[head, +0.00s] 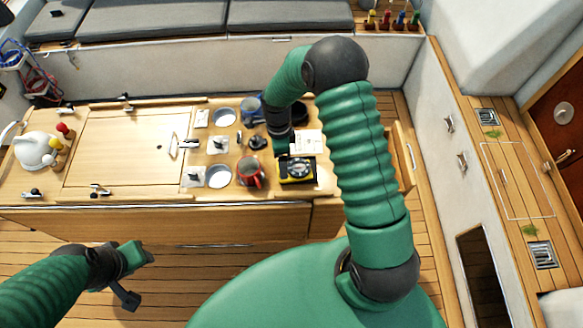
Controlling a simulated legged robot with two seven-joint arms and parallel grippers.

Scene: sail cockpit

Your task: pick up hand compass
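A yellow and black device with a round dial (297,171), which looks like the hand compass, lies at the right end of the wooden cockpit table (130,150). My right arm arches over and comes down at the compass's back left edge. The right gripper (284,158) is small and partly hidden there; I cannot tell whether it touches the compass or how its fingers stand. My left gripper (137,277) is open and empty over the floor in front of the table, at the lower left.
A red mug (250,172) stands just left of the compass. A blue mug (251,108), a white paper (307,142), small bowls (218,177) and a black knob-like item (257,142) crowd nearby. A white kettle (35,150) is at the far left. The table's left-middle panel is clear.

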